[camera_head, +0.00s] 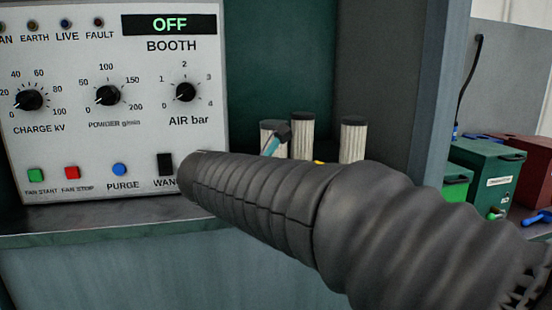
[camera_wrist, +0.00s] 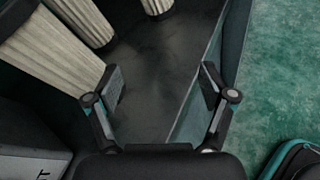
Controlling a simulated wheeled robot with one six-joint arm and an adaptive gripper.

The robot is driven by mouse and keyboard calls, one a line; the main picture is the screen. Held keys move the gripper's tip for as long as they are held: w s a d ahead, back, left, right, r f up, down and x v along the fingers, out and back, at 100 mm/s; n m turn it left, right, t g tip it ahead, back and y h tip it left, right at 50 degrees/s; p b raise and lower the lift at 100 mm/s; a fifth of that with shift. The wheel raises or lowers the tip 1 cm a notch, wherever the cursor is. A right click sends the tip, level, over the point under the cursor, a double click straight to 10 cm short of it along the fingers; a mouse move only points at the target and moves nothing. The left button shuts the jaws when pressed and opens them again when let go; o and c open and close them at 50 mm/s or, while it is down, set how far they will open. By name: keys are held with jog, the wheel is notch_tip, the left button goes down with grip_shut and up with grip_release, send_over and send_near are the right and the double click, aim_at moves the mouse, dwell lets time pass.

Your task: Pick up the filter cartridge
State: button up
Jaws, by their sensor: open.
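Three pale pleated filter cartridges with dark caps stand upright in the booth recess in the head view: a left one (camera_head: 267,129), a middle one (camera_head: 303,140) and a right one (camera_head: 352,143). My sleeved arm hides their lower parts. Part of my gripper (camera_head: 277,141) shows in front of the left one. In the wrist view, the pleated bodies lie at the upper left, the nearest (camera_wrist: 45,50) beside my left finger, others (camera_wrist: 84,20) further up.
A control panel (camera_head: 110,105) reading OFF stands left of the cartridges. The recess side wall (camera_head: 375,80) is close on their right. Green (camera_head: 490,172) and red boxes (camera_head: 525,160) sit further right. In the wrist view, the shelf edge (camera_wrist: 195,105) runs by the right finger, with green floor (camera_wrist: 280,80) beyond.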

aim_at(274, 154)
jog(key=w+a+r+n+t, duration=0.2)
jog(key=a+r+n+t, duration=0.25)
jog(key=a, duration=0.65)
jog(key=x, duration=1.4)
jog(key=shift+s+d+f+g+h+b, duration=0.2)
jog(key=shift+g+h+b, duration=0.1)
jog(key=shift+g+b, duration=0.05)
jog(key=c, duration=1.3)
